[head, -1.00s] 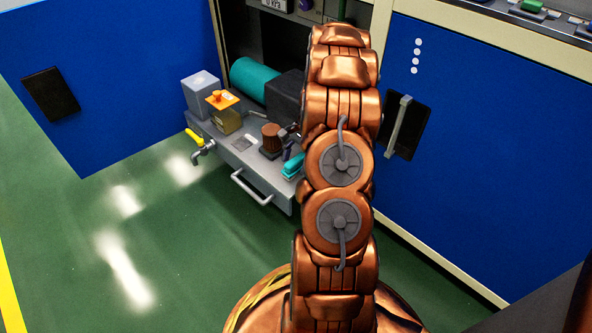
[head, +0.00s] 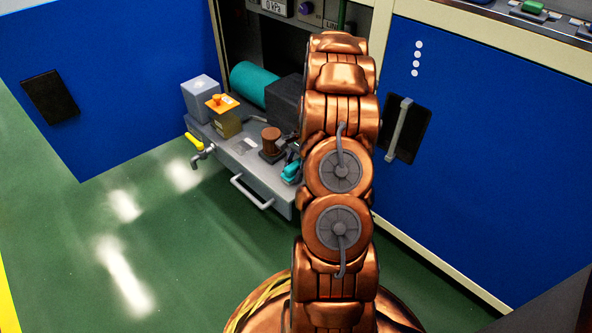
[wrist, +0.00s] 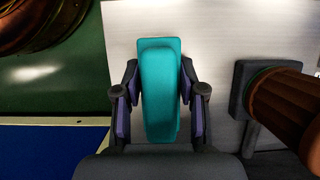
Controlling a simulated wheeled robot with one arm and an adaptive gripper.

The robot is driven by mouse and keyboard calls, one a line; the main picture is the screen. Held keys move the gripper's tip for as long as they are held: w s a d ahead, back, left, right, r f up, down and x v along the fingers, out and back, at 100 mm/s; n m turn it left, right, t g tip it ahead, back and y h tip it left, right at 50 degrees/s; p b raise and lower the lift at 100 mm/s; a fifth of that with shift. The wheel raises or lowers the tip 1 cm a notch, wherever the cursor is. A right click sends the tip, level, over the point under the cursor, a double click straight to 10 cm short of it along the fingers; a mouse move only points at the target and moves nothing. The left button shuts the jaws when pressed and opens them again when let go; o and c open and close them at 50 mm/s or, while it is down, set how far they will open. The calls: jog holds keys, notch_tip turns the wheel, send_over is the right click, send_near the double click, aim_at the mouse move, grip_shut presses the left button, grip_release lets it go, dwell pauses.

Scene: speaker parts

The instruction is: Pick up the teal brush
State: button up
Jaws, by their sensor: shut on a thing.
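The teal brush (wrist: 158,95) lies between the two fingers of my gripper (wrist: 160,100) in the wrist view. The fingers, dark with purple pads, press on its left and right sides. In the head view the teal brush (head: 291,171) shows at the right end of the grey drawer platform (head: 243,158), partly hidden by my arm. My gripper is mostly hidden behind the arm there. I cannot tell whether the brush still touches the platform.
A brown cylindrical part on a dark base (head: 271,140) stands close by, and it also shows right of the gripper in the wrist view (wrist: 280,100).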

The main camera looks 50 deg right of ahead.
aim_at(294, 167)
jog(key=shift+r+p, duration=0.35)
jog(key=shift+r, duration=0.15)
jog(key=r+p, duration=0.2)
jog(key=r, duration=0.1)
jog(key=shift+s+a, duration=0.1)
jog(key=shift+s, duration=0.25)
jog(key=s+a+p, duration=0.2)
jog(key=s, duration=0.5)
jog(key=s+a+r+p, duration=0.1)
jog(key=s+a+p, duration=0.2)
jog(key=s, duration=0.4)
jog(key=shift+s, duration=0.2)
jog(key=o, duration=0.6)
jog(key=shift+c, duration=0.2)
grip_shut()
